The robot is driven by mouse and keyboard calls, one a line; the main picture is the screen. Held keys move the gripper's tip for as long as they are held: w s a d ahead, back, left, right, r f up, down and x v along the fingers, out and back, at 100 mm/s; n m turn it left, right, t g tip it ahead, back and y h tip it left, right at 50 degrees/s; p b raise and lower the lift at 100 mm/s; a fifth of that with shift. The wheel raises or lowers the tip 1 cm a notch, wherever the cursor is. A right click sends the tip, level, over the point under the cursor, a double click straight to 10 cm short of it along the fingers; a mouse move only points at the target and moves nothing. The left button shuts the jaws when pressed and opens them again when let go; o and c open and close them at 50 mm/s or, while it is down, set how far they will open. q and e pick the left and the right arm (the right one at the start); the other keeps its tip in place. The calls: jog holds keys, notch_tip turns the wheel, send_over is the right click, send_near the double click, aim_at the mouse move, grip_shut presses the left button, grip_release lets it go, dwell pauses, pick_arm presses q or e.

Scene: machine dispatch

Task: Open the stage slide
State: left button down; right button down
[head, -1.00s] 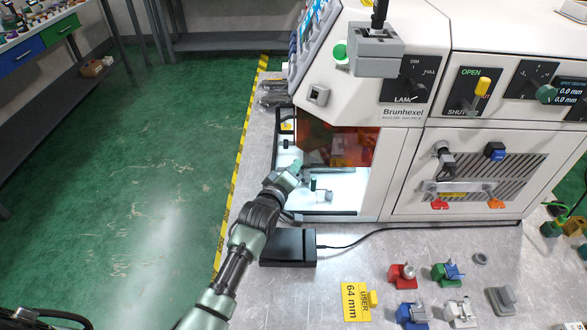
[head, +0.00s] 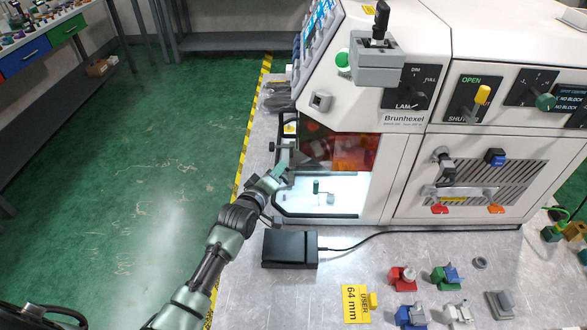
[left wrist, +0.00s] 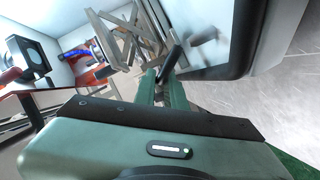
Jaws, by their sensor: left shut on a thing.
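The machine's front bay holds a brightly lit white stage floor (head: 345,200) with a small green post (head: 317,187) standing on it. A dark frame (head: 283,190) edges the bay's open left side. My left gripper (head: 281,174) is at this left edge, reaching in from the lower left. In the left wrist view its fingers (left wrist: 171,88) are shut on a dark bar-like handle (left wrist: 171,62). How the handle joins the slide is hard to make out. My right gripper is not in view.
An orange see-through panel (head: 355,152) hangs over the bay. A black box (head: 290,249) with a cable lies in front of the machine. Several coloured fixtures, including a red one (head: 402,277), stand at the lower right. Left of the striped bench edge (head: 238,180) is open floor.

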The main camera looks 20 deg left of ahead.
pick_arm(q)
jog(key=s+a, duration=0.1)
jog(key=a, duration=0.2)
jog(key=s+a, duration=0.1)
jog(key=a, duration=0.2)
jog(key=s+a, duration=0.1)
jog(key=a, duration=0.2)
jog(key=shift+a+f, duration=0.15)
jog(key=shift+a, duration=0.25)
jog(key=c, duration=1.5)
grip_release()
jog(key=v, duration=0.7)
jog(key=shift+s, duration=0.35)
